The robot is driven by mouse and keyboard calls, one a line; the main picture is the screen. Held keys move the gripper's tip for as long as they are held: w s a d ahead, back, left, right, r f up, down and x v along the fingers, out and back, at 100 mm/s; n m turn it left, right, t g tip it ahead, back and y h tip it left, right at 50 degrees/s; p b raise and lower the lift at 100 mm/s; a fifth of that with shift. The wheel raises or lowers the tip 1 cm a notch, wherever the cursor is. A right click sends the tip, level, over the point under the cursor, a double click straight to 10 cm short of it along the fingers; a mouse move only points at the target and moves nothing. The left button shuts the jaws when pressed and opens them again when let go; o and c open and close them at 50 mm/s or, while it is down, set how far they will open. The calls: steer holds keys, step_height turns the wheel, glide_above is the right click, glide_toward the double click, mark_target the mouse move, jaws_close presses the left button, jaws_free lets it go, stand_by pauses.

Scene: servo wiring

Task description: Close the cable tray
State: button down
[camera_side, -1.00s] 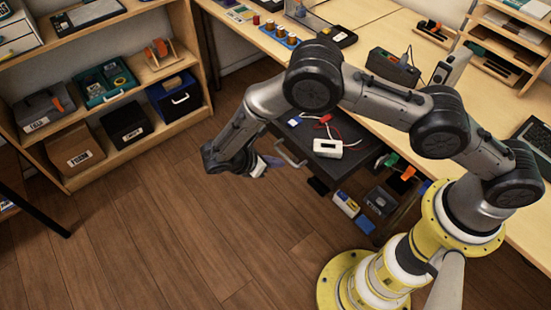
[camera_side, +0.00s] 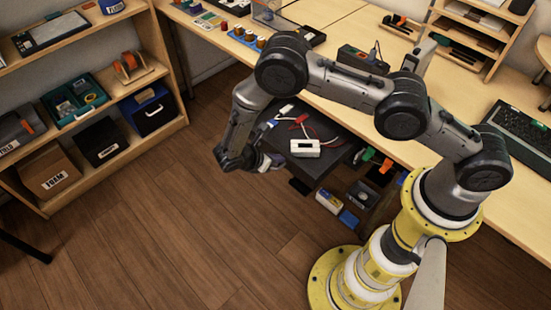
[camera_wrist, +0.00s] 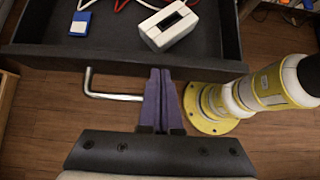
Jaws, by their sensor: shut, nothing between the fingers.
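The cable tray is a dark pull-out drawer (camera_side: 318,169) under the desk. It stands open, with its inside showing in the side view. In the wrist view its dark front (camera_wrist: 45,57) runs across the upper part, with a metal handle (camera_wrist: 112,95) on it. My gripper (camera_wrist: 159,72) has purple fingers pressed together with nothing between them. The fingertips are at the drawer front and cover the handle's right part; I cannot tell whether they touch. In the side view my gripper (camera_side: 272,162) is at the drawer's front left and hides the handle.
In the drawer lie a white box (camera_wrist: 168,25), a blue-and-white piece (camera_wrist: 80,22) and red and white wires. Small boxes (camera_side: 330,202) sit below, under the desk. A shelf with bins (camera_side: 97,142) stands at the left. The wooden floor before the drawer is clear.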

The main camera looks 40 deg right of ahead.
steer(key=shift+d, duration=0.15)
glide_above(323, 133)
stand_by(0.6)
